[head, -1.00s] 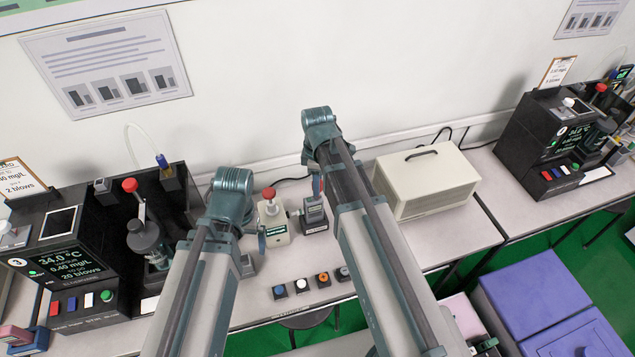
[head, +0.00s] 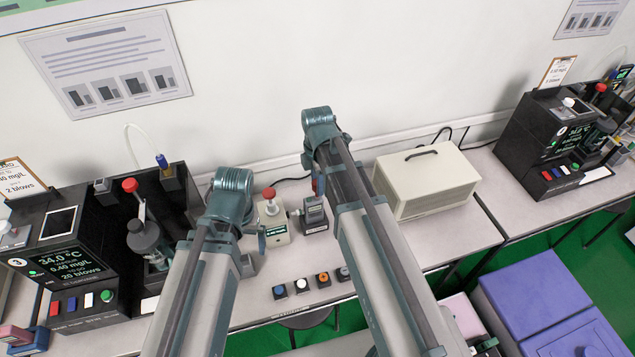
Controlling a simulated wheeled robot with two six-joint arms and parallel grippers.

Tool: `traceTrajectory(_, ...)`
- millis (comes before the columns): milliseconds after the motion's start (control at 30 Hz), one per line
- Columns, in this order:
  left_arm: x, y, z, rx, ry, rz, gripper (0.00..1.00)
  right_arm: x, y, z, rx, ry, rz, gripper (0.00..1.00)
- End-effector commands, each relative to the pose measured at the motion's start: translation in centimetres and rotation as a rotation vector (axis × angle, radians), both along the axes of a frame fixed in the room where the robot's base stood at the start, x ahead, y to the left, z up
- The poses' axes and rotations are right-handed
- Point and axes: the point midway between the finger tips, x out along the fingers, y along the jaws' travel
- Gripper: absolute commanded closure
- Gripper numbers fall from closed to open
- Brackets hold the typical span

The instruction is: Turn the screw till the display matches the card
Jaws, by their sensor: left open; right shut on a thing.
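The black station at left has a lit display (head: 68,264) reading 34.0 °C, 0.40 mg/L and 20 blows. A clipboard card (head: 16,180) stands behind it, cut by the picture edge; "40 mg/L" and "2 blows" can be read. A small dark grey device (head: 314,216) stands on the bench beside a cream block with a red knob (head: 269,193). My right gripper (head: 318,187) is just above the grey device, shut on a small red thing, mostly hidden by my arm. My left gripper (head: 262,240) is open by the cream block's lower left. I cannot make out the screw.
Several coloured buttons (head: 302,285) line the bench's front edge. A beige case (head: 420,180) stands at right behind my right arm. A second black station (head: 545,140) is on the far right bench. Purple boxes (head: 530,300) are at lower right. Some bench between cream block and buttons is clear.

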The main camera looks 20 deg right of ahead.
Motion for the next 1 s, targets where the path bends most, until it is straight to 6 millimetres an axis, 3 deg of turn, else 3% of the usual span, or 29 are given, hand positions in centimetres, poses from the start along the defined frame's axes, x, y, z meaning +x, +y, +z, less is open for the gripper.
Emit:
traceTrajectory(233,0.0,0.0,0.0,0.0,0.0,0.0,0.0,0.0,0.0,0.0,0.0,0.0,0.004,1.0)
traceTrajectory(367,0.0,0.0,0.0,0.0,0.0,0.0,0.0,0.01,0.0,0.0,0.0,0.0,0.102,1.0)
traceTrajectory(400,0.0,0.0,0.0,0.0,0.0,0.0,0.0,0.0,0.0,0.0,0.0,0.0,0.13,0.6)
traceTrajectory(600,0.0,0.0,0.0,0.0,0.0,0.0,0.0,0.0,0.0,0.0,0.0,0.0,0.122,0.27)
traceTrajectory(1000,0.0,0.01,0.47,0.0,0.0,0.0,0.0,0.0,0.0,0.48,0.0,0.0,0.121,0.27)
